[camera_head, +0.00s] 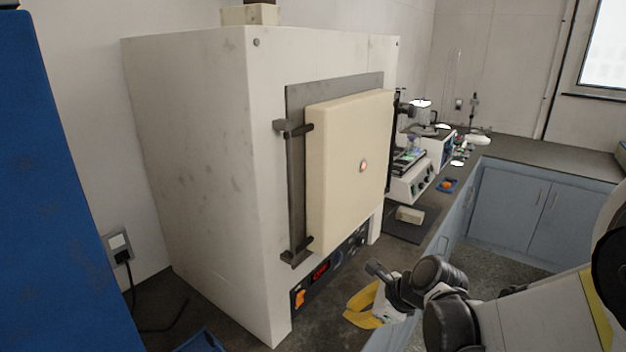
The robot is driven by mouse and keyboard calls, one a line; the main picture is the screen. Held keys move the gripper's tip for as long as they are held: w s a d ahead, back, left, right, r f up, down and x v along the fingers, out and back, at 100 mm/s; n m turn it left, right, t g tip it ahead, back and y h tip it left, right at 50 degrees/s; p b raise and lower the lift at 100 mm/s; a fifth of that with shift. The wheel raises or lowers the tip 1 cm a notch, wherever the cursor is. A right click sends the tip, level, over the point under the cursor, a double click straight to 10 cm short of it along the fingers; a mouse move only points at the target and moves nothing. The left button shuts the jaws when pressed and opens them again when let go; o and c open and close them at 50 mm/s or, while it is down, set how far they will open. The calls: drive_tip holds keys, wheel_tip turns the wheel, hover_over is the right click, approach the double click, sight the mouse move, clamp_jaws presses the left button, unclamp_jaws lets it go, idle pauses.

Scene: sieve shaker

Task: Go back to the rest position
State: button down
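My arm comes in from the lower right, with pale links and dark rounded joints. Its dark far end, my gripper (384,280), is low in front of the furnace's right side, near the counter edge. The fingers are not clear enough to tell whether they are open or shut. No held object can be made out.
A large cream furnace (190,130) with a shut door (345,150) fills the middle. A blue cabinet (60,200) stands at left. Floor shows at right.

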drive_tip(key=s+d+r+n+t+h, duration=0.1)
drive_tip(key=s+d+r+n+h, duration=0.2)
drive_tip(key=s+n, duration=0.6)
drive_tip(key=s+d+r+n+h, duration=0.3)
drive_tip(key=s+d+r+n, duration=0.2)
drive_tip(key=s+n, duration=0.5)
wheel_tip(320, 180, up, 2)
drive_tip(key=n, duration=0.3)
drive_tip(key=shift+d+t, duration=0.4)
